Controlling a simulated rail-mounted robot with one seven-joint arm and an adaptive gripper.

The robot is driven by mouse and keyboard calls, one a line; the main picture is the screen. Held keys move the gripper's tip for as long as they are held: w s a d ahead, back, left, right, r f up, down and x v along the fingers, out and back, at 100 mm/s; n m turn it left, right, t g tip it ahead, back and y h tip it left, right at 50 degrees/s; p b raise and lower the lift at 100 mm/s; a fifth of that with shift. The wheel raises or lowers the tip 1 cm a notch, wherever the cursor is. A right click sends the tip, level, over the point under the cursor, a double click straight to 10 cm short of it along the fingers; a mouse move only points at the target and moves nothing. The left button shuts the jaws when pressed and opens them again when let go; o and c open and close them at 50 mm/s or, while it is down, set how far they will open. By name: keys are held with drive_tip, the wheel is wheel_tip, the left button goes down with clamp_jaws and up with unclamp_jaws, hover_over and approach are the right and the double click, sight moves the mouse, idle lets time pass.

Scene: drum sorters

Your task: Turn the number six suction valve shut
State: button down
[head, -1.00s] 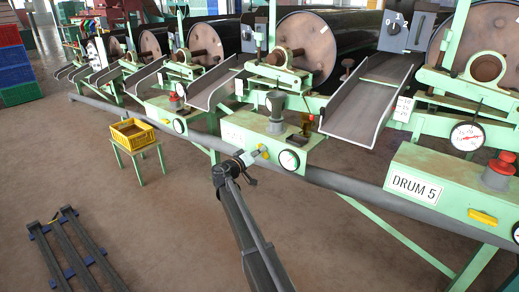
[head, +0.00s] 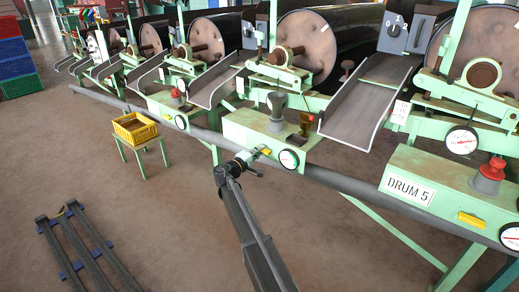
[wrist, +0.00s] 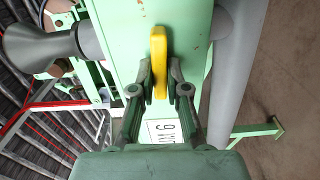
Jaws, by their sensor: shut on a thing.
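The yellow valve lever (wrist: 160,62) sits on the pale green box panel (wrist: 125,40) of the drum six station. In the wrist view it stands upright in the picture, along the panel's length. My gripper (wrist: 161,75) has a finger on each side of the lever's near part and is shut on it. A white label (wrist: 163,131) reading 6 shows partly between the fingers; the rest is hidden. In the head view my gripper (head: 253,158) is at the front of that panel, and a bit of the yellow lever (head: 266,151) shows past it.
A round gauge (head: 289,159) is just right of my gripper. A long grey pipe (head: 340,181) runs along the panel fronts. The drum 5 box (head: 450,180) has its own yellow lever (head: 473,219). A yellow crate (head: 135,127) stands on a stool at left.

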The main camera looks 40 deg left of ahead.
idle(0.4)
drive_tip(key=c, duration=1.2)
unclamp_jaws()
drive_tip(key=shift+o, duration=0.2)
drive_tip(key=s, duration=1.2)
drive_tip(key=shift+d, duration=0.25)
